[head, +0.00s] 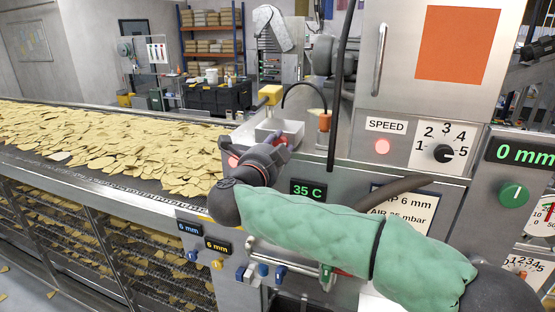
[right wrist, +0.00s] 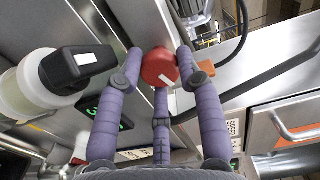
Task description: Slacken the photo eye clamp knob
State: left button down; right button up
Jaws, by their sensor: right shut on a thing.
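In the right wrist view a red knob (right wrist: 160,67) with a white mark on its face sits between the fingers of my right gripper (right wrist: 160,58). The fingers are shut on it, with fingertips on both sides. In the head view my right gripper (head: 271,152) reaches the machine beside the conveyor, above the 35 C display; it hides most of the knob there. I cannot tell how far the knob is turned. My left gripper is in neither view.
The conveyor (head: 70,178) full of chips runs along the left. A yellow block (head: 270,94) and an orange fitting (head: 324,121) with a black cable stand close behind my gripper. The speed dial (head: 443,153) and green knob (head: 513,195) are at right.

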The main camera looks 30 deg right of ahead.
jog(key=shift+m+b, duration=1.15)
jog(key=shift+m, duration=0.15)
jog(key=o, duration=1.1)
jog(key=shift+d, duration=0.1)
jog(key=shift+o, duration=0.2)
jog(key=v, duration=1.2)
jog(key=shift+s, duration=0.1)
